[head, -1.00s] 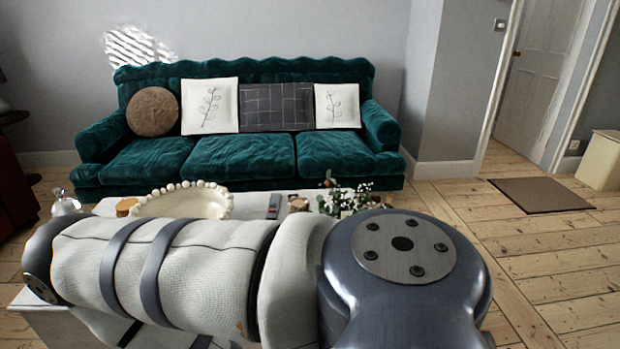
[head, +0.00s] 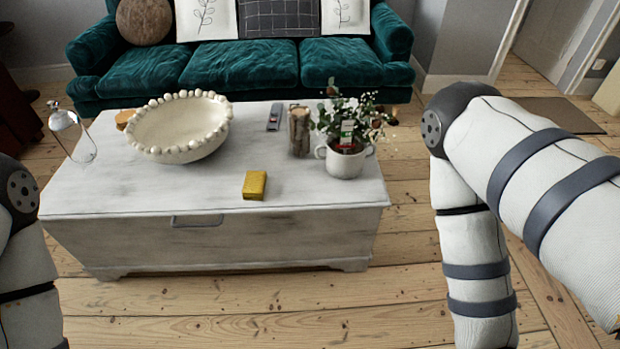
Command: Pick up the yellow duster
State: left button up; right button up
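A small yellow block-shaped thing (head: 254,185), which I take for the yellow duster, lies on the whitewashed chest (head: 110,193) near its front edge. Nothing covers it. In the head view my arms show at the left and right edges, both apart from the chest. Neither gripper is in the picture.
On the chest stand a beaded cream bowl (head: 180,130), a glass cloche (head: 72,138), a wooden log piece (head: 299,131), a remote (head: 274,117) and a potted plant (head: 346,156). A green sofa (head: 240,66) stands behind. The chest top around the yellow thing is clear.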

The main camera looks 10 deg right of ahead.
aim_at(253, 189)
jog(key=i+z, duration=0.25)
jog(key=i, duration=1)
